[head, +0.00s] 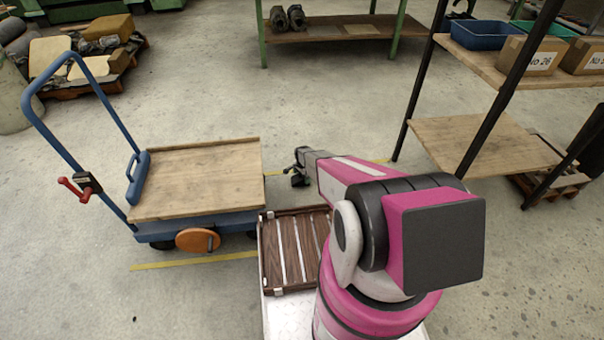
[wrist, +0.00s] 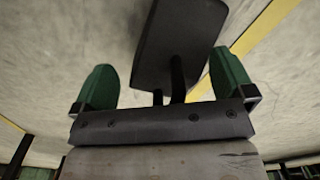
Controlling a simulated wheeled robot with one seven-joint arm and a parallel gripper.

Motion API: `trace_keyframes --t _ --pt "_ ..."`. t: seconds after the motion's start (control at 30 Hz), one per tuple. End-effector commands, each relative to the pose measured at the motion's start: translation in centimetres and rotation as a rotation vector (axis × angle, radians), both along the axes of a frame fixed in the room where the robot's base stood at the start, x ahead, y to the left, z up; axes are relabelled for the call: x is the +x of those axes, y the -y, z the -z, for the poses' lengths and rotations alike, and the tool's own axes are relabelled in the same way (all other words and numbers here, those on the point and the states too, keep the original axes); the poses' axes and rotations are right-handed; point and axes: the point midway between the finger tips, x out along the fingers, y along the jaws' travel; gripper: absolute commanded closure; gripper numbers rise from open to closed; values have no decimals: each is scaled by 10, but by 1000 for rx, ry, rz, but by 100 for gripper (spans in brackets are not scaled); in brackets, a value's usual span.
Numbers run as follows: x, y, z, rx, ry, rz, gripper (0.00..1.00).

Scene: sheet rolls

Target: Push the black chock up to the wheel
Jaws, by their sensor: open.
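A black slab with two dark posts, which looks like the chock (wrist: 180,38), shows in the wrist view just beyond and between my gripper's green fingers. My gripper (wrist: 162,62) is open, with a finger on each side of the posts. I cannot tell whether they touch. In the head view my gripper (head: 297,180) hangs to the right of the blue trolley (head: 196,221), and no chock can be made out there. An orange wheel-like disc (head: 197,240) is on the trolley's near side. A dark caster (head: 162,245) shows below the deck to its left.
Yellow lines (head: 170,265) mark the floor around the trolley. A slatted brown rack (head: 284,250) lies beside my arm's base. A black-legged shelf (head: 476,140) stands at the right and a green bench (head: 345,28) at the back. The floor between them is clear.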

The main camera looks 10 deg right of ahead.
Motion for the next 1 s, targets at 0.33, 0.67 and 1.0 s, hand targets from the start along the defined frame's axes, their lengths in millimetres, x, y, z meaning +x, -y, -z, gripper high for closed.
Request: trace_keyframes --t 0.33,0.67,1.0 --pt "0 0 0 0 0 0 42" --pt "1 -1 2 0 0 1 59" --pt "2 -22 3 2 0 -1 64"
